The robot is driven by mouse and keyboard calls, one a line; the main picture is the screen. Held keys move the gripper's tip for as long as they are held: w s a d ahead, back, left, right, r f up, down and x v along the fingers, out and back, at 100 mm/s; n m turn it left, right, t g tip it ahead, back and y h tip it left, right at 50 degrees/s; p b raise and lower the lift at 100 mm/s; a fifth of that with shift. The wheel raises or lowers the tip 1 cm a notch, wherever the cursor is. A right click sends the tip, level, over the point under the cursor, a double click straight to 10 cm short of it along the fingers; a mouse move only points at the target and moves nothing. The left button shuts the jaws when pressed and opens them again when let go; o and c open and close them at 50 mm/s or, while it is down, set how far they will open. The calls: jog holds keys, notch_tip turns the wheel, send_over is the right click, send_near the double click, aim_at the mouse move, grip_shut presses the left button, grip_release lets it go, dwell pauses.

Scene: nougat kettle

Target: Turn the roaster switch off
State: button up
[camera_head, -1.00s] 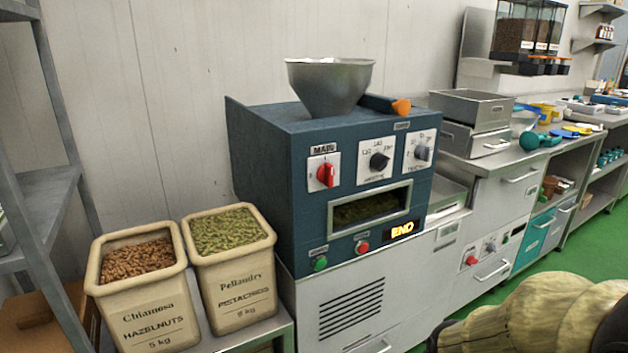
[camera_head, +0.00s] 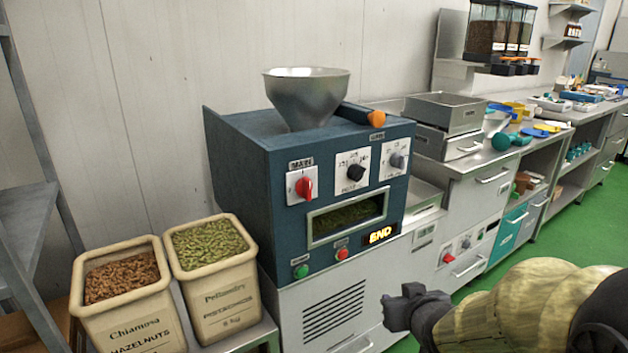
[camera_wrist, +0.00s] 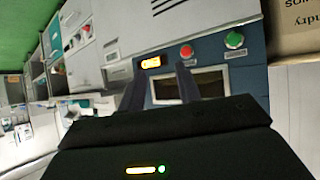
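The roaster is a dark blue machine (camera_head: 235,165) with a grey metal hopper on top. Its red main switch (camera_head: 304,188) is a knob on a white plate at the upper left of the front, its handle roughly upright. An orange END display (camera_head: 380,235) is lit at the lower right; it also shows in the wrist view (camera_wrist: 151,62). My gripper (camera_head: 394,305) is to the right of and below the roaster front, well apart from the switch. In the wrist view my gripper (camera_wrist: 160,72) has two fingers spread with nothing between them. The main switch is hidden there.
Two other dials (camera_head: 355,172) sit right of the main switch. A green button (camera_head: 301,271) and a red button (camera_head: 342,254) are below the window. Tubs of hazelnuts (camera_head: 125,310) and pistachios (camera_head: 215,295) stand at left. A steel counter runs off to the right.

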jog(key=a+r+n+t+y+p, duration=0.2)
jog(key=a+r+y, duration=0.1)
jog(key=r, duration=0.5)
jog(key=a+r+n+t+y+p, duration=0.1)
jog(key=a+r+y, duration=0.3)
jog(key=r, duration=0.4)
jog(key=shift+s+a+r+n+t+y+p, duration=0.2)
jog(key=shift+a+n+t+y+p, duration=0.15)
jog(key=shift+n+y, duration=0.55)
jog(key=p, duration=1)
send_near(310, 189)
jog(key=x, duration=0.8)
jog(key=shift+w+a, duration=0.2)
jog(key=shift+w, duration=0.1)
